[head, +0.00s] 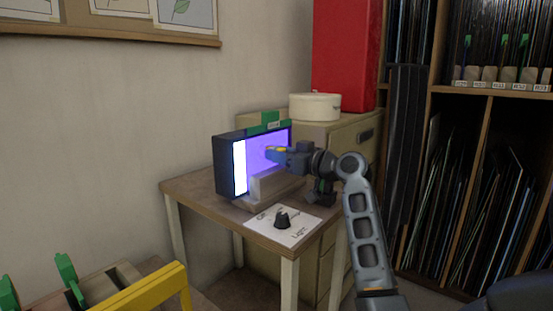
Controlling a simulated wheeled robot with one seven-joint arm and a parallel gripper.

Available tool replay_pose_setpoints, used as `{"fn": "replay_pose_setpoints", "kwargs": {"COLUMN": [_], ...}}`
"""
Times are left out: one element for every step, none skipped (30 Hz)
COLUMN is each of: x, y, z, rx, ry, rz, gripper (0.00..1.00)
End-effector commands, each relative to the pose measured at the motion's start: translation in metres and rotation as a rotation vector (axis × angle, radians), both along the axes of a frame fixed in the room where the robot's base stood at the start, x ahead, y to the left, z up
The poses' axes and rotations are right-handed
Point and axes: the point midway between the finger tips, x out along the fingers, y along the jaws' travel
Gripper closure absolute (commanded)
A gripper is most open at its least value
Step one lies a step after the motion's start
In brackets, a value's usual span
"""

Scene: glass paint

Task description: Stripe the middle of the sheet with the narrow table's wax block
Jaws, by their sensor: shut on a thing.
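The narrow table (185,187) stands against the wall. On it is an upright dark-framed light box with a glowing sheet (266,152), purple over most of its face and bright white in a vertical band at the left. My gripper (277,154) is in front of the sheet, at about its middle height. It is shut on a small block, seemingly the wax block, which the fingers largely hide. Blue and yellow show at the gripper's tip, but I cannot tell which part is block. I cannot tell whether the tip touches the sheet.
A pale ledge (262,189) lies below the sheet. A black knob (283,219) sits on a white labelled card at the table's front. A cabinet (352,143) with a white round tin (315,106) and red box (340,55) stands behind. Racks fill the right side.

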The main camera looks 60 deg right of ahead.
Motion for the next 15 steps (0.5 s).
{"fn": "replay_pose_setpoints", "kwargs": {"x": [-0.001, -0.001, -0.001, -0.002, -0.002, -0.002, -0.003, -0.004, -0.004, -0.004, -0.005, -0.005, -0.005, -0.006, -0.006], "y": [-0.003, -0.004, -0.007, -0.009, -0.012, -0.015, -0.018, -0.02, -0.023, -0.026, -0.028, -0.031, -0.032, -0.034, -0.035], "z": [-0.001, -0.001, -0.001, -0.002, -0.002, -0.002, -0.002, -0.002, -0.002, -0.002, -0.002, -0.002, -0.001, -0.001, -0.001], "rx": [-0.001, -0.001, -0.001, -0.001, -0.001, -0.001, 0.0, 0.0, 0.0, 0.0, 0.0, 0.0, 0.0, 0.0, 0.0], "ry": [-0.001, 0.0, 0.0, 0.0, 0.0, -0.001, -0.001, -0.001, -0.001, -0.001, -0.001, 0.0, 0.0, 0.0, 0.0], "rz": [-0.001, -0.001, -0.001, -0.001, -0.001, -0.002, -0.002, -0.002, -0.002, -0.002, -0.001, -0.001, 0.0, 0.0, 0.0], "gripper": [0.97, 0.97, 0.97, 0.97, 0.97, 0.97, 0.97, 0.97, 0.97, 0.97, 0.97, 0.97, 0.97, 0.97, 0.97]}}
